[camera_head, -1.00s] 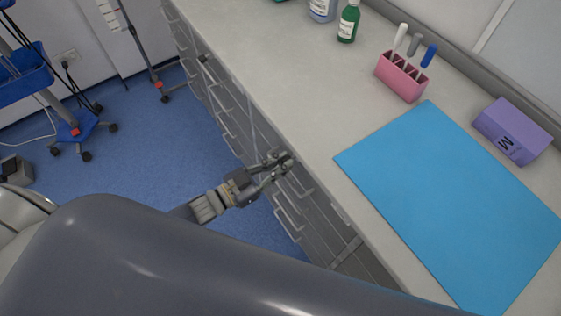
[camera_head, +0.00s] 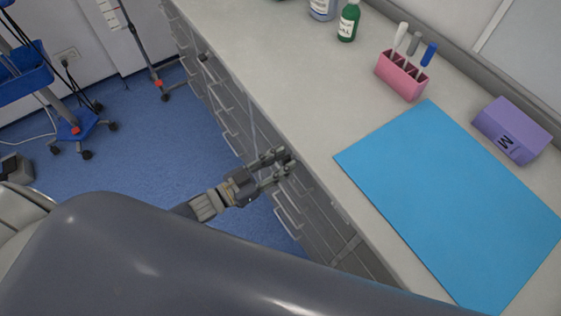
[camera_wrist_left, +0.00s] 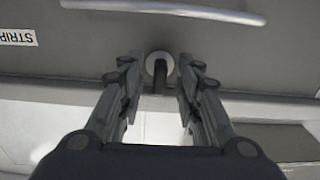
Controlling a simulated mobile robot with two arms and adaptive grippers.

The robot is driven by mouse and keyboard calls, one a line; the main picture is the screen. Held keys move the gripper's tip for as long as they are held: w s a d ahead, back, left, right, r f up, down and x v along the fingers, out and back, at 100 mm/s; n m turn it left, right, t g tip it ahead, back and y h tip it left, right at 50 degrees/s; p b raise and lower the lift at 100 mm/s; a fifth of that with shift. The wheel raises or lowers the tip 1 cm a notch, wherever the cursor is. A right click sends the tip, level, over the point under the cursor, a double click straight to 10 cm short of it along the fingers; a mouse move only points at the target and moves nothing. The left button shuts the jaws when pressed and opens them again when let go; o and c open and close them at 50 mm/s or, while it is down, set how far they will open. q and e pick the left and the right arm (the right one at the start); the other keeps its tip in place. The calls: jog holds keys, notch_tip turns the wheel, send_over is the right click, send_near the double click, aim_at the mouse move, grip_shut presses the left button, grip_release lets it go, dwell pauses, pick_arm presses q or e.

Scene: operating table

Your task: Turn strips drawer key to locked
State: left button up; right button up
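The strips drawer (camera_wrist_left: 90,50) has a dark grey front with a white label reading "STRIP" (camera_wrist_left: 18,37), partly cut off at the left edge of the left wrist view. A round lock (camera_wrist_left: 158,61) with a dark key (camera_wrist_left: 160,80) sits in the drawer front. My left gripper (camera_head: 281,166) is at the cabinet front below the counter edge. In the left wrist view its two fingers (camera_wrist_left: 158,75) stand apart, one on each side of the key, with visible gaps. The key is hidden in the head view. My right gripper is not in view.
A pale bar handle (camera_wrist_left: 165,9) runs across the drawer front by the lock. The counter (camera_head: 275,70) holds a blue mat (camera_head: 450,200), a pink pen holder (camera_head: 401,78), a purple box (camera_head: 512,130) and bottles. Blue floor (camera_head: 150,150) lies open to the left.

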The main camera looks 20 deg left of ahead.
pick_arm(q)
jog(key=v, duration=1.2)
dwell(0.3)
